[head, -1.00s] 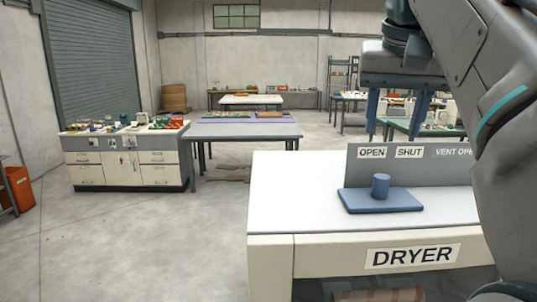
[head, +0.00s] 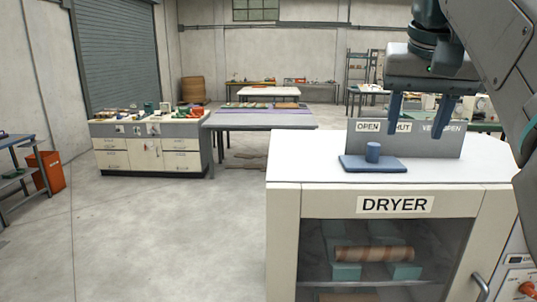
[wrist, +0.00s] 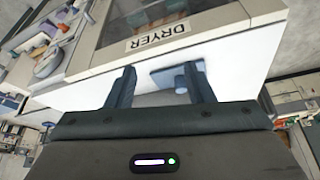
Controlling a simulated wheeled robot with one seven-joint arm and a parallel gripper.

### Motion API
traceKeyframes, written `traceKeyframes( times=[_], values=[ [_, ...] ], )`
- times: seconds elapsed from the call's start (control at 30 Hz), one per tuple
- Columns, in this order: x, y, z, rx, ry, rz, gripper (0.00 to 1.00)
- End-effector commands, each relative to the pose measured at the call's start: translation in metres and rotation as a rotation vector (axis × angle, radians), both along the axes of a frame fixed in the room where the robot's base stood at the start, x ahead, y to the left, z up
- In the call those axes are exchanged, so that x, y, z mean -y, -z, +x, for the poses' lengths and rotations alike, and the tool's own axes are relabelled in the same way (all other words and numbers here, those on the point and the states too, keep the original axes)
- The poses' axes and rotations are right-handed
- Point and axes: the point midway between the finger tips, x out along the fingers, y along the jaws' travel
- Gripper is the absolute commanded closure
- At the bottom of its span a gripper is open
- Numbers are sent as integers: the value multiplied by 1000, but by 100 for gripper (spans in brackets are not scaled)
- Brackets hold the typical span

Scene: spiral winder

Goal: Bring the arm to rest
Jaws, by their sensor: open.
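My gripper (head: 423,118) is open and empty, with its two dark blue fingers pointing down in the head view. It hangs in front of the grey label panel (head: 450,142) on top of the white dryer (head: 395,205), hiding parts of the labels. In the wrist view the open fingers (wrist: 160,84) frame the dryer top. A blue plate with a round knob (head: 373,160) lies on the dryer top, left of and below the fingers. A brown spiral tube (head: 374,254) lies on teal supports behind the dryer's glass door.
A drawer cabinet (head: 152,152) with small items on top and a table with a purple mat (head: 262,120) stand at the left. An orange bin (head: 48,172) is at the far left. The floor left of the dryer (head: 175,235) is clear.

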Motion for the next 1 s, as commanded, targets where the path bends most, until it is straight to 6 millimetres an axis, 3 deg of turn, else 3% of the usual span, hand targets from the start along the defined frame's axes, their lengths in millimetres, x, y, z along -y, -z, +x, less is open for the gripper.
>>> traceKeyframes(
  times=[0.27,0.47,0.77,1.0],
  values=[
    [-8,40,4,-9,-47,-3,52],
    [-17,89,4,-21,-94,-4,52],
    [-38,213,-16,-37,-202,-4,52],
    [-54,320,-51,-48,-283,3,52]
  ],
)
